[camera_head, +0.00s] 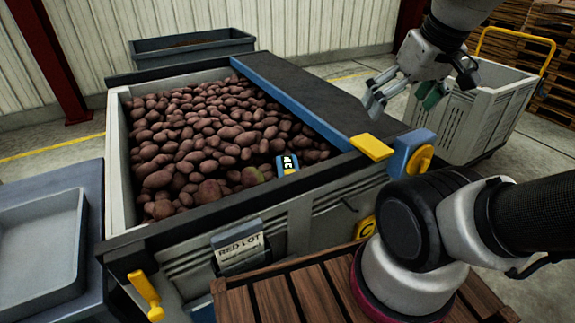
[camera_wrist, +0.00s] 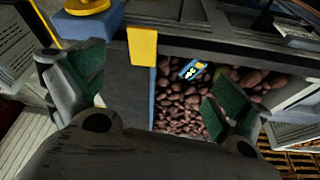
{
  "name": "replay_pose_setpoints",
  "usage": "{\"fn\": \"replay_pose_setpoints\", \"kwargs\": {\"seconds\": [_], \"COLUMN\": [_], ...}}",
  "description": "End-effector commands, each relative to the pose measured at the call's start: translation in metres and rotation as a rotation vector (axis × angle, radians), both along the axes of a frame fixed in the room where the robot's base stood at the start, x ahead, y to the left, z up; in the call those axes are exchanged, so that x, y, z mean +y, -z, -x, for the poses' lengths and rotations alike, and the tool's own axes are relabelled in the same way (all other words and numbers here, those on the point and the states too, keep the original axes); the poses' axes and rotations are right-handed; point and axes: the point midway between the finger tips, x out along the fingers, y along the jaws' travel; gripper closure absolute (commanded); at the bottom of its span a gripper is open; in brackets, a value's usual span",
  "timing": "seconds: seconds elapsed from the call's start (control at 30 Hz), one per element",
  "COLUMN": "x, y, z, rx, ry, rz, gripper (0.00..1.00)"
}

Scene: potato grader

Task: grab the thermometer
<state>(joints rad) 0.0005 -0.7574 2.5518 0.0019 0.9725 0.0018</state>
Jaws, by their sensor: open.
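The thermometer appears to be the small blue device with a dark-and-white display face (camera_head: 287,165). It lies at the right front part of the potatoes, close to the crate's front edge. It also shows in the wrist view (camera_wrist: 193,70), between my open fingers and beyond them. My gripper (camera_head: 404,97) is open and empty, above and to the right of the thermometer, past the dark belt's right edge. Its green finger pads show in the wrist view (camera_wrist: 150,82).
The potatoes (camera_head: 190,140) fill a grey crate with a dark front rim (camera_head: 200,212). A dark belt with blue side (camera_head: 320,100) runs along the right. A yellow plate (camera_head: 372,147) and a blue block (camera_head: 408,155) stand near its front end. A grey bin (camera_head: 480,115) is behind right.

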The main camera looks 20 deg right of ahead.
Motion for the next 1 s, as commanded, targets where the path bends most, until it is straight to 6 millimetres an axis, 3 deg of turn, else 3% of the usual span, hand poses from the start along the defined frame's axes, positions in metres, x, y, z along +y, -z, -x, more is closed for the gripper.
{"fn": "replay_pose_setpoints", "kwargs": {"seconds": [0.63, 0.77, 1.0], "x": [0.002, 0.013, 0.052], "y": [0.001, 0.008, 0.045], "z": [-0.006, -0.03, -0.103], "rx": [0.01, 0.05, 0.187], "ry": [0.032, 0.176, 0.677], "rz": [-0.02, -0.099, -0.305], "gripper": [0.0, 0.0, 0.0]}}
